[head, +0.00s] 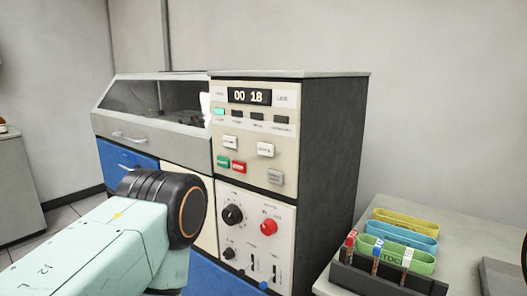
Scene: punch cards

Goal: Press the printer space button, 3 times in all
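The machine's cream control panel (250,132) faces me. Its display (249,96) reads 00 18. Below are two white push buttons, a left one (230,142) and a right one (265,150), a green button (222,162), a red button (238,167) and a grey button (275,177) at lower right. The button labels are too small to read, so I cannot tell which is printer space. My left arm comes in from the lower left, in front of the machine's lower part, but its gripper does not show. My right gripper is not in view.
A lower panel (248,229) has a black dial (232,215) and a red knob (269,227). A hinged clear cover (155,97) is at left.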

